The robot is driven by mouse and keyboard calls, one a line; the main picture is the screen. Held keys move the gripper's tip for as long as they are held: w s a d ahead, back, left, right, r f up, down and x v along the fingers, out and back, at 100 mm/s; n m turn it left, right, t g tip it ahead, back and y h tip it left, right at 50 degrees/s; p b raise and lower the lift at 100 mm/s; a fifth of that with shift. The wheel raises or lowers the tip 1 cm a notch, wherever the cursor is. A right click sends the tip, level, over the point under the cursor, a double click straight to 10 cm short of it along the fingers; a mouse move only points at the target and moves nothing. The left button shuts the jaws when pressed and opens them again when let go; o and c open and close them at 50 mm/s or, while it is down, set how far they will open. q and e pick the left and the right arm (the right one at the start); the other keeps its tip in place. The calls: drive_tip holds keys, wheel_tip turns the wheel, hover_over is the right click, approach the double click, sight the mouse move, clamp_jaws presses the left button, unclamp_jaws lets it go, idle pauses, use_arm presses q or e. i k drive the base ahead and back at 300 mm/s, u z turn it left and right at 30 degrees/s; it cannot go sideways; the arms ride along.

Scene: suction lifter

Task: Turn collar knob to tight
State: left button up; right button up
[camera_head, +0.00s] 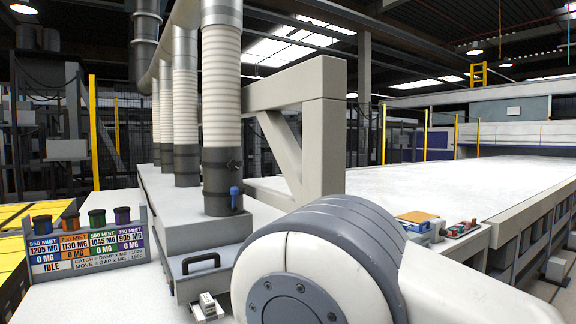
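The nearest ribbed hose (221,95) runs down into a dark collar (217,172) on a grey base. A small blue knob or lever (234,197) sits low on the collar's right side and stands roughly upright. A small dark fitting (235,164) sits above it on the same side. I cannot read any tight or loose marking there. A large white and grey link of my own arm fills the bottom centre and right, in front of the base. Neither of my grippers shows.
A label panel (88,250) reading IDLE stands at left, with several coloured caps on top. A drawer-like front with a black handle (201,263) lies below the hose. A long white table (430,185) stretches right, with a small control box (461,229) at its edge.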

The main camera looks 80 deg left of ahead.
sight(233, 164)
drive_tip(key=i, duration=0.75)
drive_tip(key=u, duration=2.3)
